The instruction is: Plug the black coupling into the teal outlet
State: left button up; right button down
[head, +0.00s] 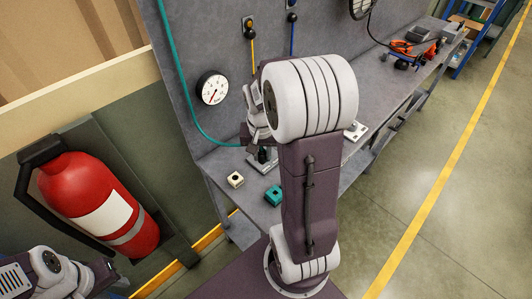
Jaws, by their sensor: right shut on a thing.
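The teal outlet (273,195) is a small teal block with a dark centre on the bench top, near its front edge. My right gripper (262,148) is shut on the black coupling (262,157), just above the bench, behind and slightly left of the teal outlet and apart from it. The teal hose (181,72) hangs down the back panel and curves to the coupling. My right arm hides part of the bench and gripper. My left gripper (106,268) is low at the left, away from the bench; its jaws are too small to judge.
A cream outlet (235,180) sits left of the teal one. A round gauge (212,88) and yellow (252,52) and blue (292,38) hoses are on the back panel. A red fire extinguisher (98,205) stands left. Tools (412,45) lie farther along the bench.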

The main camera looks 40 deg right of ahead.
jog(key=w+a+f+b, duration=0.2)
jog(key=w+a+f, duration=0.3)
jog(key=w+a, duration=0.1)
jog(key=shift+w+a, duration=0.15)
jog(key=shift+a, duration=0.4)
dwell(1.2)
jog(key=shift+w, duration=0.1)
